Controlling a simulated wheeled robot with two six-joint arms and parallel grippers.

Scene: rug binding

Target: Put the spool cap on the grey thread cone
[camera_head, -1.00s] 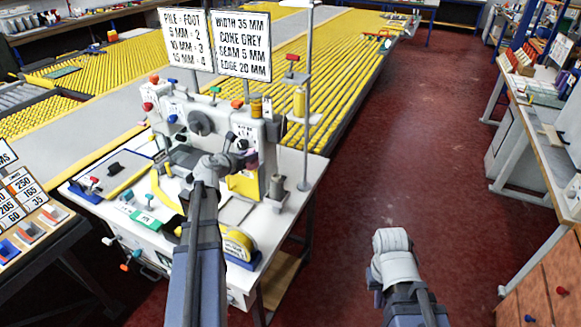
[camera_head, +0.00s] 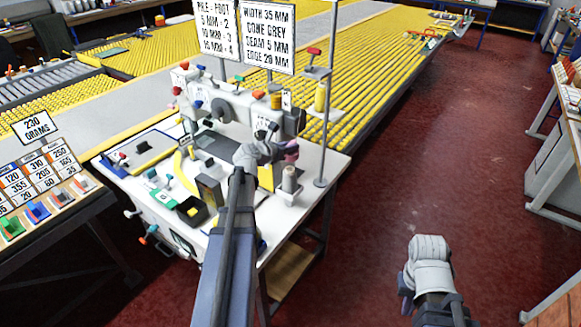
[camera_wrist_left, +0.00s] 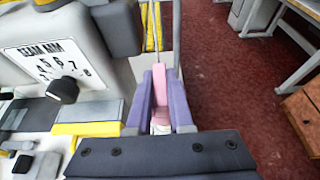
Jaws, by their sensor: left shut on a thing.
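The grey thread cone (camera_head: 289,180) stands upright on a small white base at the right end of the white sewing table. My left gripper (camera_head: 291,152) is above the cone in the head view, apart from it. In the left wrist view, its purple fingers (camera_wrist_left: 161,100) are shut on a pink piece (camera_wrist_left: 160,80), which seems to be the spool cap. A small pale shape shows low between the fingers; I cannot tell what it is. My right gripper (camera_head: 404,292) hangs over the red floor, away from the table; its fingers are mostly hidden.
A thin upright pole (camera_head: 325,135) with a yellow cone (camera_head: 320,97) stands behind and right of the grey cone. The sewing machine (camera_head: 225,105) is behind my left arm. A black tray (camera_head: 192,211) sits nearer the front. Open floor lies to the right.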

